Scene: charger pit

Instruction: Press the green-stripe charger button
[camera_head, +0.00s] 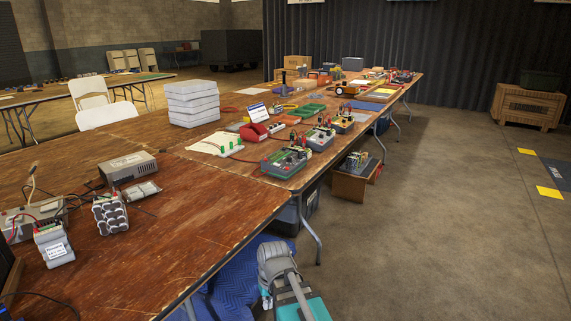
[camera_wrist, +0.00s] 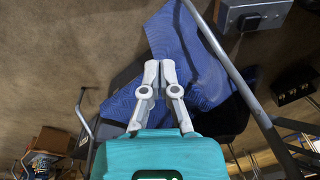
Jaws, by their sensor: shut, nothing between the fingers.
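Several small chargers with cells and leads stand along the table's right edge in the head view. The nearest charger (camera_head: 286,162) has a dark top with green and red parts. Two more, a middle charger (camera_head: 320,138) and a farther charger (camera_head: 343,123), stand behind it. I cannot make out a green stripe or a button on any of them. My gripper (camera_wrist: 160,68) is shut and empty in the wrist view, its pale fingers together over a blue cloth. It is apart from the chargers, which I cannot make out in that view.
The wooden table (camera_head: 190,225) runs away from me, with metal legs below. A battery pack (camera_head: 110,213) and a grey power supply (camera_head: 128,167) are at left. The blue cloth (camera_head: 235,280) hangs below the edge.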

